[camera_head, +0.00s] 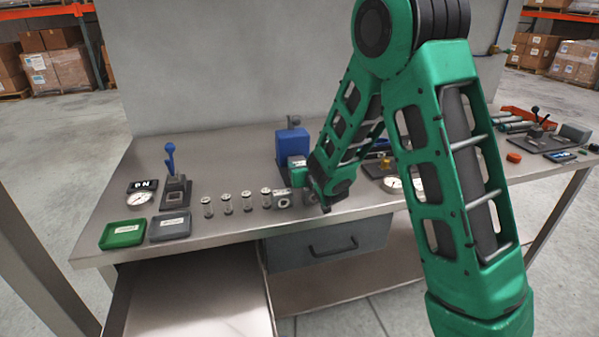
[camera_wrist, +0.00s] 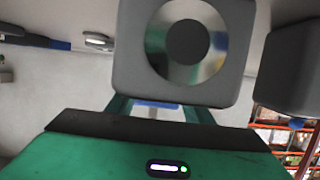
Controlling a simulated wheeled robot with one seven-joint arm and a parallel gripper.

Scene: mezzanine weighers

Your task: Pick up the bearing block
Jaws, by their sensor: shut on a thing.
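The bearing block (camera_wrist: 186,48) fills the upper middle of the wrist view. It is a grey block with rounded corners, a shiny metal ring on its face and a dark round centre. My gripper (camera_wrist: 160,108) is shut on it, with a green finger at each side of its lower edge. In the head view, my gripper (camera_head: 298,176) is low over the bench, just in front of a blue device. A small grey block with a pale ring (camera_head: 283,201) shows just below it; I cannot tell whether this is the held one. My arm hides part of the bench.
The blue device (camera_head: 290,143) stands close behind my gripper. Several clear capped cylinders (camera_head: 227,204) stand in a row to the left. Green (camera_head: 123,233) and grey (camera_head: 170,227) trays lie at the front left. Gauges and tools lie to the right. A grey drawer (camera_head: 328,246) hangs under the bench.

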